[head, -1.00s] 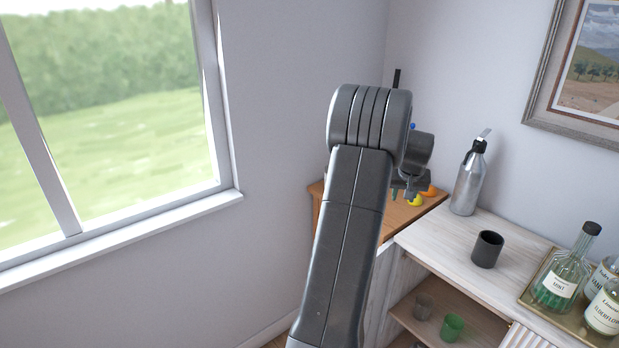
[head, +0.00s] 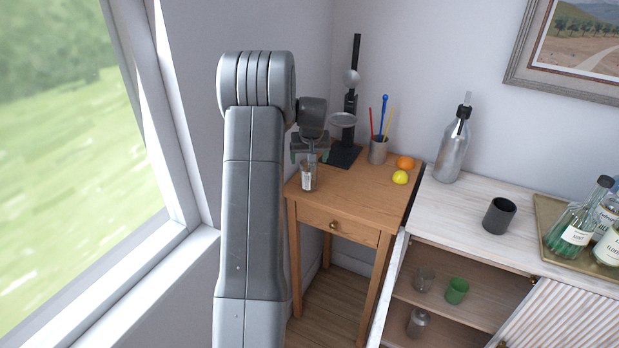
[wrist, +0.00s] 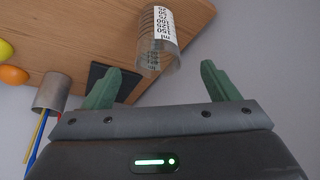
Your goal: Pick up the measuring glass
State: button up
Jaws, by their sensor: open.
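The measuring glass (head: 308,182) is a small clear vessel with a white printed label. It stands at the left front corner of the small wooden table (head: 350,195). In the wrist view the glass (wrist: 157,58) shows its dark markings and clear rim, just beyond my green fingertips and roughly in line with the gap between them. My gripper (head: 310,157) is open and empty close to the glass, and partly overlaps it in the head view. In the wrist view the two fingers of my gripper (wrist: 160,78) stand wide apart.
A black stand with a round plate (head: 343,120), a pen cup (head: 378,151), an orange (head: 404,163) and a lemon (head: 400,177) share the table. A steel bottle (head: 452,150) and dark cup (head: 498,215) stand on the white cabinet to the right. The window is left.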

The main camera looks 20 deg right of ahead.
aim_at(309, 173)
jog(key=shift+s+p+x, duration=0.2)
jog(key=shift+p+x, duration=0.6)
jog(key=shift+x, duration=1.25)
jog(key=shift+s+p+x, duration=0.15)
jog(key=shift+p+x, duration=0.6)
jog(key=shift+x, duration=2.1)
jog(key=shift+s, duration=0.1)
jog(key=c, duration=1.2)
